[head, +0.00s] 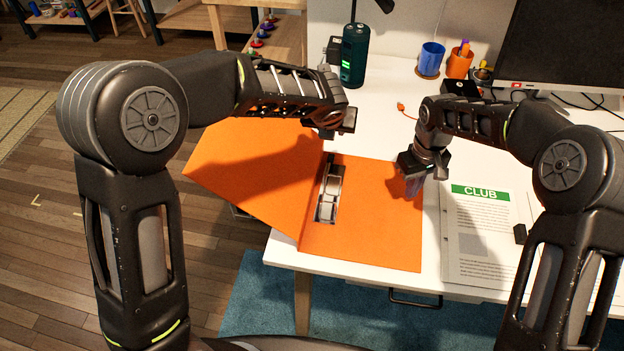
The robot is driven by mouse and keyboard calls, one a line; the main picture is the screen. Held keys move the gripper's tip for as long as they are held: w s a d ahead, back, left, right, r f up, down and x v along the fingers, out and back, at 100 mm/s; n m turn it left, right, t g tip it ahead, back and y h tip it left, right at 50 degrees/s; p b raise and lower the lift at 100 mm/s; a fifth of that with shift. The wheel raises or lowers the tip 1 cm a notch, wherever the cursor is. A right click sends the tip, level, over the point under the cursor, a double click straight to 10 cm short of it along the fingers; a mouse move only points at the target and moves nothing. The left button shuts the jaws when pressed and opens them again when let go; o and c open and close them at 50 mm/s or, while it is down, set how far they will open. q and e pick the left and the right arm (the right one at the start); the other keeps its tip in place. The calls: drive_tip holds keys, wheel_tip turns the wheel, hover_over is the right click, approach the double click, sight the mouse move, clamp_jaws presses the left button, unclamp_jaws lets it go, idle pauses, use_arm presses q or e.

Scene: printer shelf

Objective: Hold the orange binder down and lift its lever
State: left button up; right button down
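The orange binder (375,235) lies open on the white desk, with its left cover (235,175) reaching out past the desk's left edge. Its metal lever mechanism (329,192) sits near the spine side of the right-hand part; it is too small to tell how far the lever is raised. My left gripper (338,127) is above the binder's far edge, just beyond the mechanism, and its fingertips are hard to make out. My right gripper (420,180) points down at the binder's right edge; whether it touches the binder cannot be told. Nothing is seen held in either gripper.
A dark green speaker-like cylinder (354,55), a blue cup (431,58), an orange pen cup (459,62) and a monitor (565,45) stand at the back.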

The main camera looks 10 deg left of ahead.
drive_tip(key=shift+r+p, duration=0.9)
drive_tip(key=shift+r, duration=1)
drive_tip(key=shift+f, duration=0.1)
